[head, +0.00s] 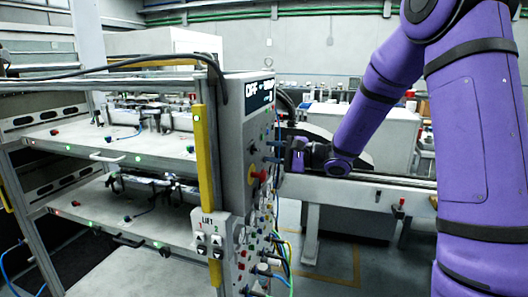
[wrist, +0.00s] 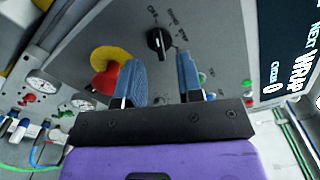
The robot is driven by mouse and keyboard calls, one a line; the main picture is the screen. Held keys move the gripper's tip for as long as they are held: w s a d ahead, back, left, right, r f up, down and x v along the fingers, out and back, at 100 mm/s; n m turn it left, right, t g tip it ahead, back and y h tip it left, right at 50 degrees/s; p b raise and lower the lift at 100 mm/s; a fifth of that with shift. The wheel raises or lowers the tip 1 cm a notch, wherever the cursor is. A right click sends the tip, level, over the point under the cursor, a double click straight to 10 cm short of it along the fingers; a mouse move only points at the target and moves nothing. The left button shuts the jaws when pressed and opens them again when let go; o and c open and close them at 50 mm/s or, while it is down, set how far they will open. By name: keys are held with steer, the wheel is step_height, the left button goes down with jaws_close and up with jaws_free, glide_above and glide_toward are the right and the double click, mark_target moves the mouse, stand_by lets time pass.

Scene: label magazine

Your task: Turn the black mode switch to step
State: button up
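The black mode switch (wrist: 158,40) is a round knob with a pale pointer mark on the grey control panel (wrist: 215,45). My gripper (wrist: 159,64) is open, with two blue fingers pointing at the panel. The switch shows between and just beyond the fingertips, with nothing held. I cannot tell how far the tips are from the panel. In the head view, my purple wrist is at the right of the panel (head: 236,140), and the switch is too small to make out clearly.
A red button on a yellow disc (wrist: 110,60) sits left of the switch, close to the left finger. Gauges (wrist: 42,85) and cable plugs (wrist: 22,128) are farther left. A dark display (wrist: 285,45) is at the right. Cables (head: 285,255) hang below the panel.

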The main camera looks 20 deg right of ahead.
mark_target(255, 150)
steer(key=shift+x, duration=1.35)
jaws_close()
